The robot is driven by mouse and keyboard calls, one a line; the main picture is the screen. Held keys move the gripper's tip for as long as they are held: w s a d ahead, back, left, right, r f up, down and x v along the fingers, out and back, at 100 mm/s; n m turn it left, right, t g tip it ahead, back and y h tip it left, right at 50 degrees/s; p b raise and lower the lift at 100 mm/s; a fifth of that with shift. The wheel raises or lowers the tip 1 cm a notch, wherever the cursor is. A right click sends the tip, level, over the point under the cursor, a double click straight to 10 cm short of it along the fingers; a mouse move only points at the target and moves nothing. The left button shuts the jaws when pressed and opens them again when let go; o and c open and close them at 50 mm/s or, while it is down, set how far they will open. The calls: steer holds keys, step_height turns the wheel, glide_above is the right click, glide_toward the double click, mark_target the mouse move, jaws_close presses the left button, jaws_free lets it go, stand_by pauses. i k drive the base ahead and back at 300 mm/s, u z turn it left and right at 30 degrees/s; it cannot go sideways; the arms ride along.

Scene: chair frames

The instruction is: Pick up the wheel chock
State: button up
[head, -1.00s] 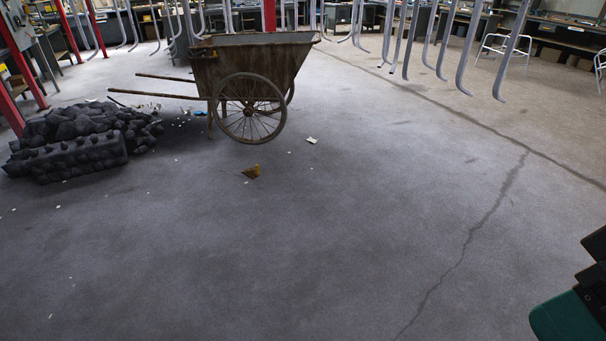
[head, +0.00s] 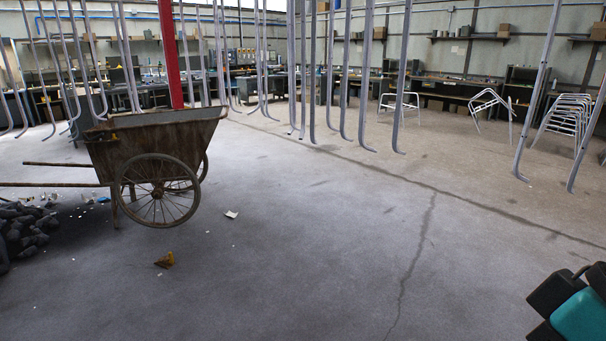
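Teal and black parts of my own arm show at the lower right corner, far from the wedge. No gripper fingertips can be made out there.
A rusty two-wheeled cart (head: 155,145) stands behind the wedge, with a dark rock pile (head: 28,228) at the left edge. Bent metal tubes (head: 365,85) hang overhead. White chair frames (head: 568,125) stand at the back right. The middle floor is clear.

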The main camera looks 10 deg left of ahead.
mark_target(165, 263)
steer(key=u, duration=0.55)
steer(key=i, duration=2.3)
steer(key=u, duration=1.2)
steer(key=i, duration=2.05)
steer(key=u, duration=0.95)
steer(key=i, duration=0.7)
steer(key=u, duration=0.15)
